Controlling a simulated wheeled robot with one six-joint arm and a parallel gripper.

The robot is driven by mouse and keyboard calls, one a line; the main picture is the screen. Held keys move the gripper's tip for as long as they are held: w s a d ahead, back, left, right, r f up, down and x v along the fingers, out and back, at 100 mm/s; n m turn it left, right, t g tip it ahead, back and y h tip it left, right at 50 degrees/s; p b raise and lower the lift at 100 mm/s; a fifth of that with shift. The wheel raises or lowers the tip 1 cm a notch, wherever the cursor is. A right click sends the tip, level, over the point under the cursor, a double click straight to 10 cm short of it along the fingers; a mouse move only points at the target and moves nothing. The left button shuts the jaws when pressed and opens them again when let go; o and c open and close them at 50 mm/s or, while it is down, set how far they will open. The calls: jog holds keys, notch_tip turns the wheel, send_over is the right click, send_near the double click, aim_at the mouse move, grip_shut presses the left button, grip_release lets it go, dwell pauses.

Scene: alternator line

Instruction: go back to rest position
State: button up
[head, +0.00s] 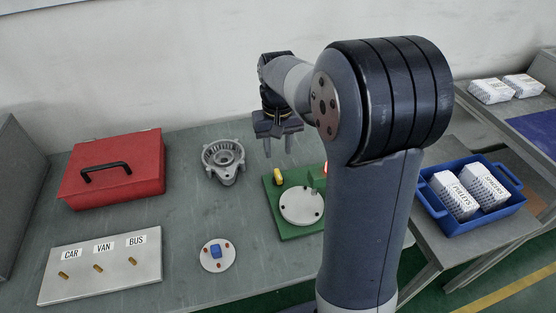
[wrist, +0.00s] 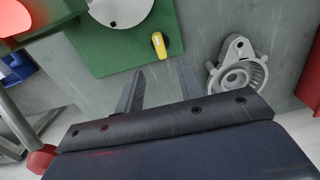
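My gripper (head: 281,147) hangs above the back of the grey workbench (head: 190,235), with its fingers pointing down. In the wrist view my gripper (wrist: 161,80) shows two fingers apart with nothing between them. It is above the bench strip between the green fixture (head: 290,228) and the grey alternator housing (head: 223,161). The green fixture carries a white disc (head: 300,206) and a yellow piece (head: 278,176). My arm hides the fixture's right part in the head view.
A red toolbox (head: 113,168) and a panel labelled CAR, VAN, BUS (head: 100,268) are at left. A white disc with a blue block (head: 218,255) lies near the front. A blue crate (head: 472,194) with white boxes stands on a side table at right. A wall is behind.

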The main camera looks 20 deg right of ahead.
aim_at(278, 173)
jog(key=shift+r, duration=0.95)
jog(key=shift+f, duration=0.1)
notch_tip(278, 173, down, 11)
jog(key=shift+r, duration=0.1)
jog(key=shift+r+n, duration=0.1)
jog(key=shift+n, duration=0.2)
